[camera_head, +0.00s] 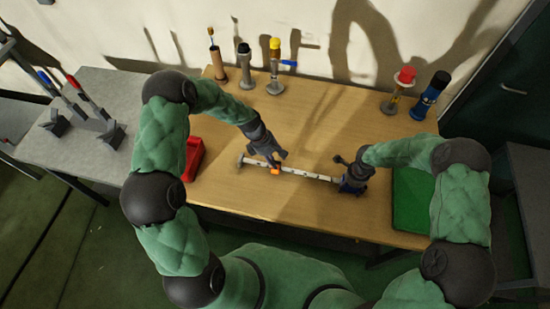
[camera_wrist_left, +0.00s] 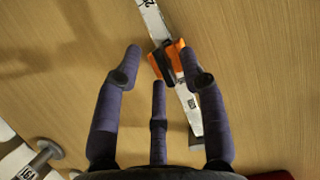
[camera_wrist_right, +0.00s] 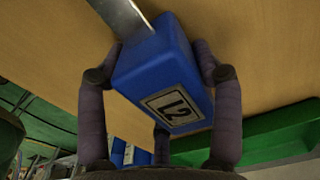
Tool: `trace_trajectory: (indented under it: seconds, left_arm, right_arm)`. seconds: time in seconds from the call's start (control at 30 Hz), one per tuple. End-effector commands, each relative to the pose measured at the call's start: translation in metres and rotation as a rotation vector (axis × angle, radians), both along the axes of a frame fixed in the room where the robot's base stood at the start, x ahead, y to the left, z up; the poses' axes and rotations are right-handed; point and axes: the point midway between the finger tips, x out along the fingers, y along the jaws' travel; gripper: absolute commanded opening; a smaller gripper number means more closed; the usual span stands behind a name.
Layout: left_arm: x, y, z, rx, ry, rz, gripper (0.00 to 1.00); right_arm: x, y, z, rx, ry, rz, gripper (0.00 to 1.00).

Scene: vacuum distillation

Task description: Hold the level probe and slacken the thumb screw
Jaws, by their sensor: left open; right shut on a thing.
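The level probe is a thin white marked rod (camera_head: 315,176) lying across the middle of the table, with a blue block labelled L2 (camera_wrist_right: 160,75) at its right end. My right gripper (camera_head: 350,178) is shut on this blue block. An orange-and-black clamp piece (camera_head: 275,171) sits around the rod; it also shows in the left wrist view (camera_wrist_left: 176,57). I cannot clearly tell the thumb screw from the clamp. My left gripper (camera_head: 275,158) is open just above the clamp, its fingers (camera_wrist_left: 166,72) spread beside it and apparently holding nothing.
A red tray (camera_head: 196,153) lies left of the probe and a green tray (camera_head: 412,202) lies right. Several bottle-like items stand along the back, including a yellow-topped one (camera_head: 275,62) and a blue one (camera_head: 428,98). A grey side table (camera_head: 60,140) holds stands and tools.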

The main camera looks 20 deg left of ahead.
Motion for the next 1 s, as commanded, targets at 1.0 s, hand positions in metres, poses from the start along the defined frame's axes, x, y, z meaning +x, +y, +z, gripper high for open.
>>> trace_trajectory:
  seconds: [1.0]
  left_arm:
    - [-0.003,0.046,0.11,0.0,0.0,0.0,0.41]
  right_arm:
    - [-0.003,0.0,-0.002,0.0,0.005,0.001,0.07]
